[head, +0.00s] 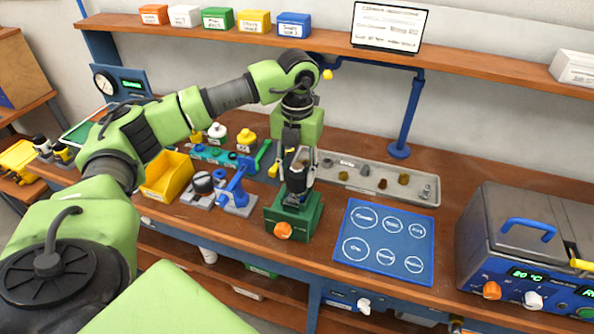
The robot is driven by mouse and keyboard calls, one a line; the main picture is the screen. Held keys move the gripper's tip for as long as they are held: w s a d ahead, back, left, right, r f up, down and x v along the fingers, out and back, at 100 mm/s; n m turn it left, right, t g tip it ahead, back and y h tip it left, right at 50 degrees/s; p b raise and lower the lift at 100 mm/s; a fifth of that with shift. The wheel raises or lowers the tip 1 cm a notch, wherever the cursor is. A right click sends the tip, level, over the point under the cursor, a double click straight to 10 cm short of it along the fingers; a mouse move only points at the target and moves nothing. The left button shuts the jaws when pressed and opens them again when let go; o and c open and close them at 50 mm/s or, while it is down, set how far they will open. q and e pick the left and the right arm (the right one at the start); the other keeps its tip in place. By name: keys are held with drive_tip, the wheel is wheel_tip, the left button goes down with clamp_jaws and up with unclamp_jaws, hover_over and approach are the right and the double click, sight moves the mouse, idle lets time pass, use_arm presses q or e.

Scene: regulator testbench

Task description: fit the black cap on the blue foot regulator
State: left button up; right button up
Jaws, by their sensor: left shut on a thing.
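My left gripper (296,190) points down over a green vise (305,222) with an orange knob. It is shut on a small dark piece that the fingers largely hide, so I cannot tell whether it is the black cap. A blue foot is not visible between the fingers and the vise, and I cannot pick out the blue foot regulator with certainty. My right gripper is not in view.
A teal rack (207,152) with several colored-top parts, a yellow bin (167,175) and a blue clamp-like fixture (236,190) stand left of the vise. A grey tray (425,198) lies behind, a blue mat (385,243) right, and a blue-grey machine (500,230) farther right.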

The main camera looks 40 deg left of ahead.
use_arm(q)
drive_tip(key=o, duration=1.7)
drive_tip(key=shift+r+p, duration=2.7)
drive_tip(key=shift+r, duration=1.35)
drive_tip(key=shift+s+f, duration=0.1)
